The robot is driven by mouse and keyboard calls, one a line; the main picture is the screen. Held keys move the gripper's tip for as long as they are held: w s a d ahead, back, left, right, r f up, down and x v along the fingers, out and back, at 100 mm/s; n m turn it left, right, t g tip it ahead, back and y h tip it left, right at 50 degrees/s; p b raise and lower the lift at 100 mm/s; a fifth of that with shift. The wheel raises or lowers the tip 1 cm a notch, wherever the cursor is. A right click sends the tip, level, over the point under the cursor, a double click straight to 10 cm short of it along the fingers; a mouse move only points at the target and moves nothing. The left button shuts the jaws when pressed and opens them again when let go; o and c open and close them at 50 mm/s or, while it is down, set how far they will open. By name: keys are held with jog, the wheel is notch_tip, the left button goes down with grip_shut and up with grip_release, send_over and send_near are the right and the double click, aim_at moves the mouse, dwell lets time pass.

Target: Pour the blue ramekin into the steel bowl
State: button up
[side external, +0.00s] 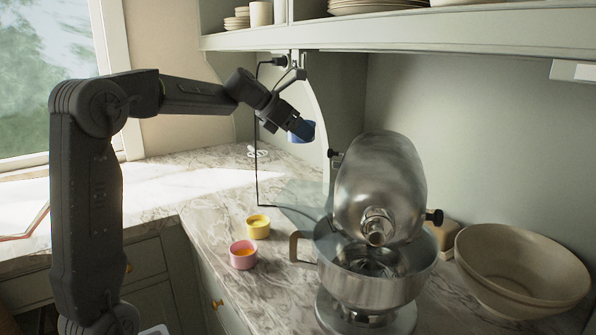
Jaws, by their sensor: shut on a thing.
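My gripper (299,128) is shut on the blue ramekin (307,131) and holds it well above the counter, up and to the left of the mixer. Part of the ramekin is hidden behind the gripper, and its contents cannot be seen. The steel bowl (337,278) sits on the stand mixer's base at the right of centre, with a handle on its left side. The mixer head (381,185) is tilted up over the bowl. A whisk shows inside the bowl.
A yellow ramekin (257,227) and a pink ramekin (243,255) stand on the marble counter left of the steel bowl. A large beige bowl (520,268) stands at the right. A shelf (420,32) with crockery runs above. The counter's back left is mostly clear.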

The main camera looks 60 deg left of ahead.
notch_tip(320, 180, up, 8)
jog(key=s+d, duration=0.7)
jog(key=d, duration=0.4)
jog(key=s+d, duration=0.6)
jog(key=d, duration=0.5)
notch_tip(320, 180, down, 8)
jog(key=n+h, duration=0.1)
jog(key=h, duration=0.3)
jog(key=a+r+n+t+h, duration=0.1)
jog(key=n+h, duration=0.2)
jog(key=n, duration=0.1)
jog(key=a+r+n+t+h, duration=0.1)
jog(key=n+h, duration=0.3)
jog(key=a+r+n+t+h, duration=0.1)
jog(key=a+n+h, duration=0.1)
jog(key=n, duration=0.3)
jog(key=shift+w+h, duration=0.3)
jog(key=shift+h, duration=0.6)
